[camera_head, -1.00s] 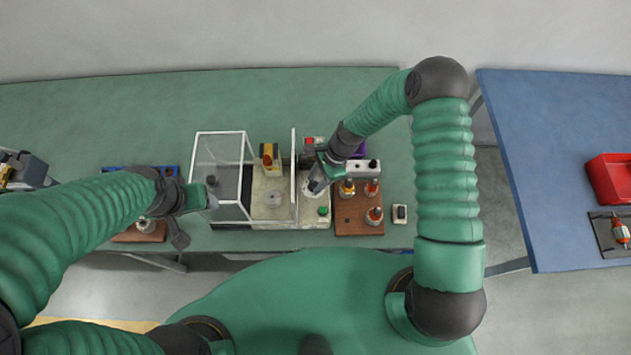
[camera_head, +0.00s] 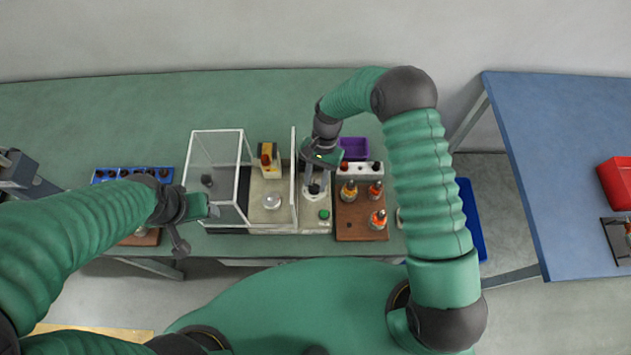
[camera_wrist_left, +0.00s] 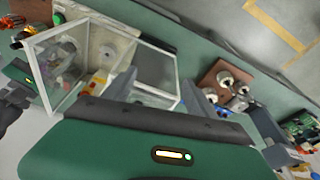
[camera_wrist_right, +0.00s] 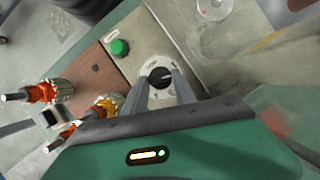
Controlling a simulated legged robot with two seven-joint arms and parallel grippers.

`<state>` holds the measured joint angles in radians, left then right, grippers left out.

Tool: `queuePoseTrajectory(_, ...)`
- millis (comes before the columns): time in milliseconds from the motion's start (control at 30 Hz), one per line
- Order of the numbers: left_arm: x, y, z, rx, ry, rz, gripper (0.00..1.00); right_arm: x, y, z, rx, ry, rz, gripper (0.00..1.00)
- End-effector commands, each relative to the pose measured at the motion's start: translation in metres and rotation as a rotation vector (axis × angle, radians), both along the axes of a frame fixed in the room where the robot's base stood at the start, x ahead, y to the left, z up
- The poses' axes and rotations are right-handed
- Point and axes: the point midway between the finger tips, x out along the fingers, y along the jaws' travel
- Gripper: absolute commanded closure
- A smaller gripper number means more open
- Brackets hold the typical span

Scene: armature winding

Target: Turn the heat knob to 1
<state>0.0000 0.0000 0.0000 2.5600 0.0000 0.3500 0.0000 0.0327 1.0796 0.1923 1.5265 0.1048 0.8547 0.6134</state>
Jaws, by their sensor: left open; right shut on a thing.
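The heat knob (camera_wrist_right: 160,78) is a black knob with a pale pointer line on a round white dial (camera_wrist_right: 154,66), seen in the right wrist view. The dial's marks are too small to read. My right gripper (camera_wrist_right: 156,84) is shut on the knob from above; in the head view it reaches down to the knob (camera_head: 315,189) on the machine's right part. My left gripper (camera_head: 212,211) is open and empty beside the clear box at the machine's left; its fingers (camera_wrist_left: 165,90) also show in the left wrist view.
A green button (camera_head: 324,214) sits just in front of the dial. The clear-walled box (camera_head: 216,165) stands left. A wooden board (camera_head: 350,228) with several orange-topped armatures is close on the right. A purple bin (camera_head: 354,146) stands behind. The green table's back left is free.

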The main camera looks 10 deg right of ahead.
Motion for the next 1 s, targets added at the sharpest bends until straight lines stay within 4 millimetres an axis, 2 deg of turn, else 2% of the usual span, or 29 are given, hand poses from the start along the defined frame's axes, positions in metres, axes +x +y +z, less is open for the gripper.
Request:
queuePoseTrajectory(33,0.0000,0.0000,-0.0016,0.000,0.000,0.000,0.35,0.0062,-0.0025,0.0006,-0.005,-0.016,0.011,1.00)
queuePoseTrajectory(633,0.0000,0.0000,-0.0031,0.000,0.000,0.000,0.35,0.0075,-0.0009,0.0018,-0.004,-0.019,0.053,1.00)
queuePoseTrajectory(667,0.0000,0.0000,-0.0031,0.000,0.000,0.000,0.35,0.0076,-0.0008,0.0018,-0.004,-0.019,0.053,0.66)
queuePoseTrajectory(700,0.0000,0.0000,-0.0031,0.000,0.000,0.000,0.35,0.0074,-0.0006,0.0017,-0.004,-0.018,0.053,0.61)
queuePoseTrajectory(833,0.0000,0.0000,-0.0031,0.000,0.000,0.000,0.35,0.0052,0.0001,0.0013,-0.003,-0.013,0.054,0.45)
queuePoseTrajectory(1000,0.0000,0.0000,-0.0032,0.000,0.000,0.000,0.35,0.0030,0.0008,0.0012,-0.002,-0.009,0.056,0.45)
